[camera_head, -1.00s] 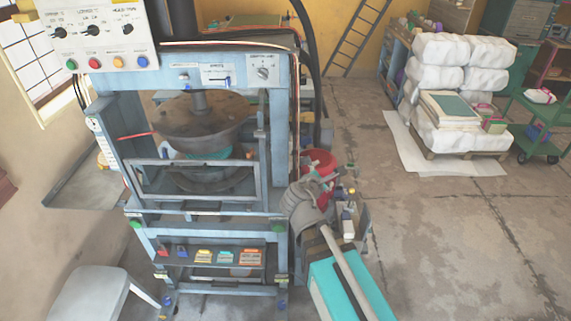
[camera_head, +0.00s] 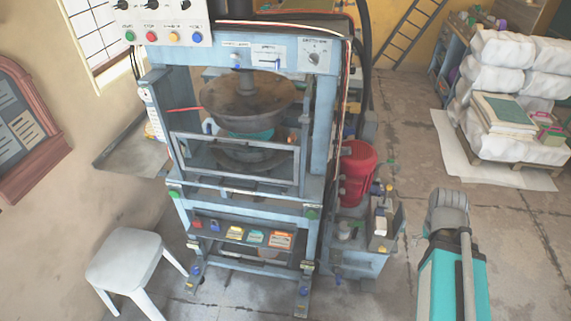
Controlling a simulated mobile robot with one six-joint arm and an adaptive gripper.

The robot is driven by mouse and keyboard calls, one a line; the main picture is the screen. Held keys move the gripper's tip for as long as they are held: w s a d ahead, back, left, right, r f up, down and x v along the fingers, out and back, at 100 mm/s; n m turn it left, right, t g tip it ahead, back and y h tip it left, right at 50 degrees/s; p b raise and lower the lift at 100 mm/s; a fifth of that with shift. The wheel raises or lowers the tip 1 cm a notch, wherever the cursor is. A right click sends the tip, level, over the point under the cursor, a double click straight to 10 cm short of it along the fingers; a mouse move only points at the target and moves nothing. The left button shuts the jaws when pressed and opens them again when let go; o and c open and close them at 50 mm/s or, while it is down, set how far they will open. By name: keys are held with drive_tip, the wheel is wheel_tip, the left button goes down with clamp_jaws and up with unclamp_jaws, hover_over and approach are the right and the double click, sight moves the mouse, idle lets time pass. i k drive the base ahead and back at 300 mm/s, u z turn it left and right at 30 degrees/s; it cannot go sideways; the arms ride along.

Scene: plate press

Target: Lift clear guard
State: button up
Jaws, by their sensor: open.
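The clear guard (camera_head: 240,143) is a see-through panel in a grey rectangular frame on the front of the blue press (camera_head: 322,110). It stands in front of the lower round platen, below the upper rusty platen (camera_head: 248,98). A teal piece (camera_head: 250,134) shows between the platens. My arm's teal link and grey joint are at the lower right, apart from the press and the guard. My gripper is not in view, so its place relative to the guard cannot be seen.
A control panel (camera_head: 160,22) hangs at the upper left of the press. A red bucket (camera_head: 357,165) and a blue cart (camera_head: 365,255) stand right of it. A white stool (camera_head: 135,255) is front left. Wrapped white bales (camera_head: 515,85) stand back right. Floor between cart and bales is clear.

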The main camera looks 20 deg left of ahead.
sight(247, 142)
drive_tip(key=u, duration=1.55)
